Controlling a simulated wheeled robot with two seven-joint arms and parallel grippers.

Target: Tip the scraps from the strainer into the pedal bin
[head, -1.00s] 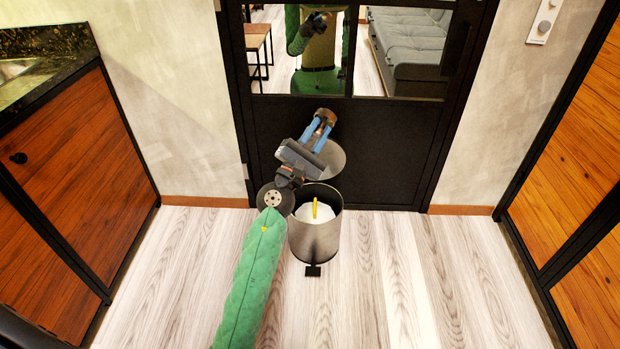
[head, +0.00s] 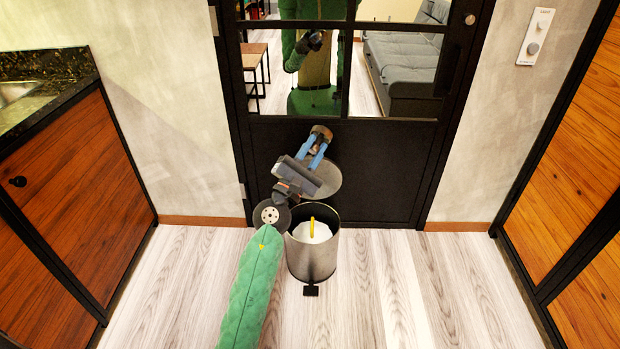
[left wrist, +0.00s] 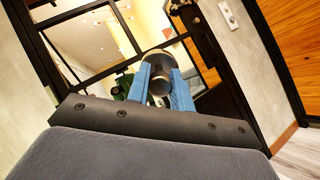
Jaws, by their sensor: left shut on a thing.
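The strainer (head: 321,131) is a small, round, brown-rimmed thing between the blue fingers of my left gripper (head: 317,144), which is shut on it. It shows in the left wrist view as a round body with a dark brown top (left wrist: 159,57) between the fingers. Its inside is hidden, so I cannot tell what it holds. The pedal bin (head: 313,258) is a metal cylinder standing open on the floor, its round lid (head: 327,178) raised behind. A white lining and a yellow piece (head: 311,228) show inside. My gripper is above and beyond the bin's opening, in front of the lid. My right gripper is not directly in view.
A black framed glass door (head: 385,175) stands close behind the bin, with a green reflection in its panes. A wooden cabinet with a dark counter (head: 45,75) is at left, wooden panels (head: 570,150) at right. The floor (head: 410,290) is clear on both sides of the bin.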

